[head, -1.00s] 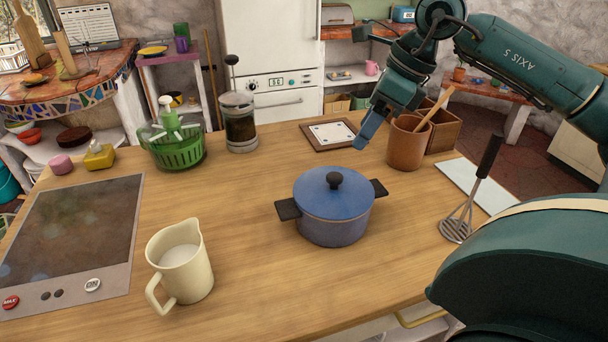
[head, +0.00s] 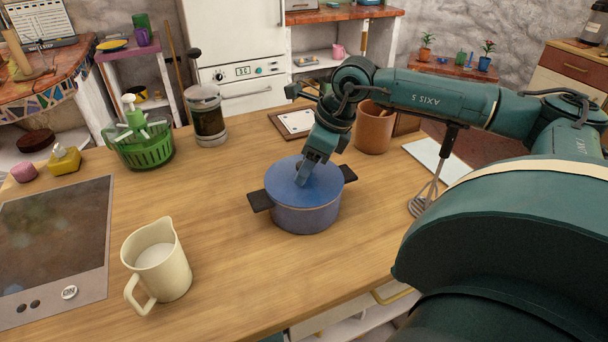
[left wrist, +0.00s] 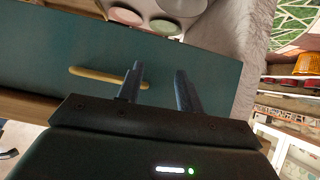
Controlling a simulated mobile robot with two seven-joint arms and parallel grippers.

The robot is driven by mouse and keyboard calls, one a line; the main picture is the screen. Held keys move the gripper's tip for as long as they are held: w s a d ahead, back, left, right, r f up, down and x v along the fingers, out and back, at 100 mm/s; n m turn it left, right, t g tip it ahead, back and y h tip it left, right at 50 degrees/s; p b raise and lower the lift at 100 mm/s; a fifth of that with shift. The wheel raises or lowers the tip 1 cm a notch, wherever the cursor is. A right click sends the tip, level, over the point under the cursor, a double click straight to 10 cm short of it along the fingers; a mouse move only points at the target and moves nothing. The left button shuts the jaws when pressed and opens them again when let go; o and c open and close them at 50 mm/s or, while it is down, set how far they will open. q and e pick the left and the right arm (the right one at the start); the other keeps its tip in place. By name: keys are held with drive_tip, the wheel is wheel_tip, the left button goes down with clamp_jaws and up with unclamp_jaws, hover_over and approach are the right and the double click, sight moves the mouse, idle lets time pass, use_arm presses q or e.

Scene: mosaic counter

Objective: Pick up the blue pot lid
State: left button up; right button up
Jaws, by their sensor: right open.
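The blue pot lid (head: 283,178) sits on the blue pot (head: 305,216), which stands on the wooden counter with its dark side handles sticking out. My right gripper (head: 302,180) points down at the middle of the lid, its open fingers around or just beside the knob. The knob is hidden behind the fingers, so I cannot tell whether they touch it. My left gripper (left wrist: 158,82) shows in the left wrist view, open and empty, with a gap between its fingers. It is near a dark teal panel with a yellow handle (left wrist: 105,76), away from the pot.
A cream milk jug (head: 160,270) stands front left of the pot. A green basket (head: 140,148) and a French press (head: 207,118) stand at the back. A utensil pot (head: 374,130) and a masher (head: 430,190) are to the right. Bare counter surrounds the pot's left and front.

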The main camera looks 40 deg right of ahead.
drive_tip(key=shift+a+f, duration=0.1)
drive_tip(key=shift+f, duration=0.1)
drive_tip(key=c, duration=1.1)
drive_tip(key=shift+r, duration=0.1)
